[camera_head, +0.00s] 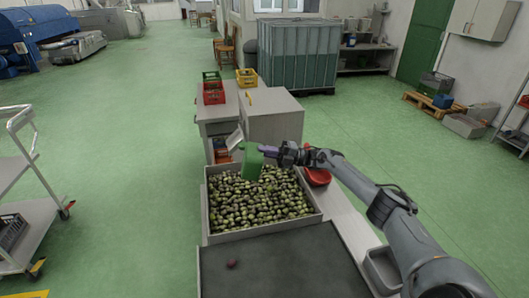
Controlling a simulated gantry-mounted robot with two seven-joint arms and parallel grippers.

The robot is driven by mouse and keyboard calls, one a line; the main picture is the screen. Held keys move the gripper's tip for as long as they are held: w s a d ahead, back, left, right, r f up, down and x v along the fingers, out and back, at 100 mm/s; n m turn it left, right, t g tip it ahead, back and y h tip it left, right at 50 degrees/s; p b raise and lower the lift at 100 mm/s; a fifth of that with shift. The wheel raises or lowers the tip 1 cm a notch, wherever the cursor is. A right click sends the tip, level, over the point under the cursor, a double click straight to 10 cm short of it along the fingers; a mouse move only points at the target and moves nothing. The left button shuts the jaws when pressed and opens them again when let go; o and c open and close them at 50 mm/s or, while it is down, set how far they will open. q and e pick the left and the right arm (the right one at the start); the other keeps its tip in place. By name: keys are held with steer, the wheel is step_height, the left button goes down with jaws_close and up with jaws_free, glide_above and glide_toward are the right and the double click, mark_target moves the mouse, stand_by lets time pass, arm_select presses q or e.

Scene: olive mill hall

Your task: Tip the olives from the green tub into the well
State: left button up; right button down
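The green tub (251,163) hangs over the back part of the well (266,232), steeply tilted. The well is a shallow grey-walled box with a broad layer of green and dark olives (255,200) in it. My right gripper (266,151) comes in from the right and is at the tub's upper right edge, seemingly shut on it. The inside of the tub is hidden, so I cannot tell whether olives are in it. My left gripper is not in view.
A red bowl (318,177) sits right of the well, partly behind my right arm. A dark belt (285,265) with a small reddish thing (231,264) lies in front. A grey cabinet (272,117) stands behind. A trolley (25,200) is at left.

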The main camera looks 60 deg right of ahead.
stand_by(0.8)
stand_by(0.4)
stand_by(0.8)
